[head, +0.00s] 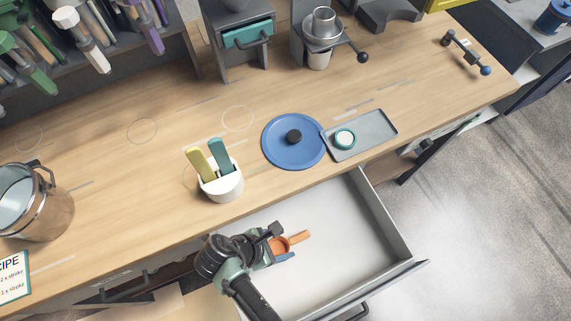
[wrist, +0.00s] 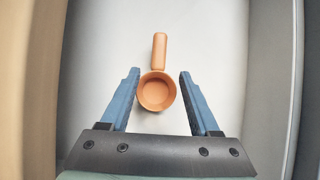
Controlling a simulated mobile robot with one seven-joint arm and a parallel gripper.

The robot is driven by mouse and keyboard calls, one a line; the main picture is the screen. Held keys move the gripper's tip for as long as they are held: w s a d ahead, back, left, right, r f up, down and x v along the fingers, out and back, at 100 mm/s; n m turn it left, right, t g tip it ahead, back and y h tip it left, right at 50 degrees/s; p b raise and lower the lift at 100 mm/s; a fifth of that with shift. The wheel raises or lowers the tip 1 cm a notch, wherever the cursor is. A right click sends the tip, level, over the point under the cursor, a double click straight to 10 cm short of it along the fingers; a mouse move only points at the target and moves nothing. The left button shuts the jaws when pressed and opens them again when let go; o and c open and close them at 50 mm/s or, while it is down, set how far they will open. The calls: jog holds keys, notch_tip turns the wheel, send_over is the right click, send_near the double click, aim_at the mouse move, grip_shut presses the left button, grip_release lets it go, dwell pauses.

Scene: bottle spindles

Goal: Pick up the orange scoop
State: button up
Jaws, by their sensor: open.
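The orange scoop (head: 290,242) lies in the open white drawer (head: 350,225), its handle pointing right and slightly up in the head view. In the wrist view the scoop (wrist: 156,92) has its round cup nearest me and its handle pointing away. My gripper (head: 282,244) is over the drawer at the scoop. In the wrist view my gripper (wrist: 158,85) is open, with one blue finger on each side of the cup and a gap on both sides. In the head view my gripper partly hides the cup.
The drawer walls (head: 387,218) enclose the scoop. On the wooden counter above stand a white cup with yellow and teal handles (head: 222,185), a blue lid (head: 290,155), a grey tray (head: 375,132) and a metal pot (head: 40,210). The drawer's right part is empty.

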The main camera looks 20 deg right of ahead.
aim_at(288, 243)
jog(key=x, duration=0.4)
jog(key=shift+w+a+f, duration=0.1)
jog(key=shift+a+f, duration=0.05)
jog(key=shift+a, duration=0.15)
jog(key=shift+d+f, duration=0.35)
jog(key=shift+f, duration=0.15)
grip_shut()
